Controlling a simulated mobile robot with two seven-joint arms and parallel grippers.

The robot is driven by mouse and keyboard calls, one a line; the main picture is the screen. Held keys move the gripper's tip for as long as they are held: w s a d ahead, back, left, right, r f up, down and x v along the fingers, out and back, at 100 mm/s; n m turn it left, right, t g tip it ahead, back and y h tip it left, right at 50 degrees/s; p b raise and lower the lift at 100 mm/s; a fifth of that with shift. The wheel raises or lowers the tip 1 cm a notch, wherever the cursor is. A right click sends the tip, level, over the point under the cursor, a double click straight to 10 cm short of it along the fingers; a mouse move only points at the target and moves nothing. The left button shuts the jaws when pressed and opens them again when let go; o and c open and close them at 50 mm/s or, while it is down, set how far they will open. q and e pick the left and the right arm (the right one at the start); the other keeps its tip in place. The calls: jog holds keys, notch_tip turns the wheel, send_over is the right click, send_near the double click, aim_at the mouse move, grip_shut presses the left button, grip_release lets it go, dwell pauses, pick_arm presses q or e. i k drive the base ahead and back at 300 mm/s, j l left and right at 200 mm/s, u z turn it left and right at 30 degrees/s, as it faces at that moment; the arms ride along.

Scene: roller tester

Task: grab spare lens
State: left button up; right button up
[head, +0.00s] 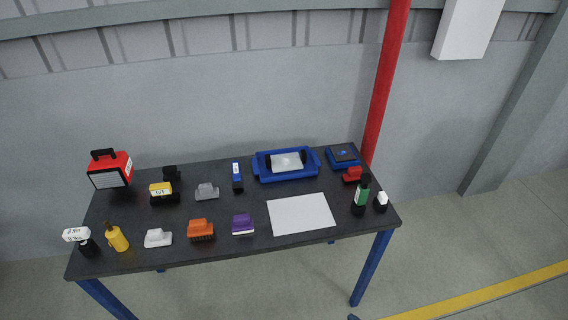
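I cannot tell for certain which object is the spare lens. A flat dark square piece with a small bluish mark (344,153) lies on a blue base at the table's back right corner. A blue tray (262,178) at the back, right of centre, holds a pale, clear-looking piece (287,162) with dark round ends. Both are small in the picture, so their detail is unclear. Neither of my grippers is in the head view, and nothing touches these objects.
The dark table (185,226) on blue legs also bears a red lamp-like box (110,170), a white sheet (301,214), a green-labelled bottle (361,196), a yellow bottle (117,238) and orange (201,229) and purple (242,224) brush-like blocks. A red pole (386,85) stands behind the right end.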

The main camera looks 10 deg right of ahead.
aim_at(288, 162)
jog(key=i+l+u, duration=0.15)
jog(key=l, duration=0.25)
jog(key=l+u, duration=0.15)
jog(key=l, duration=0.3)
jog(key=i+l+u, duration=0.15)
jog(key=l, duration=0.3)
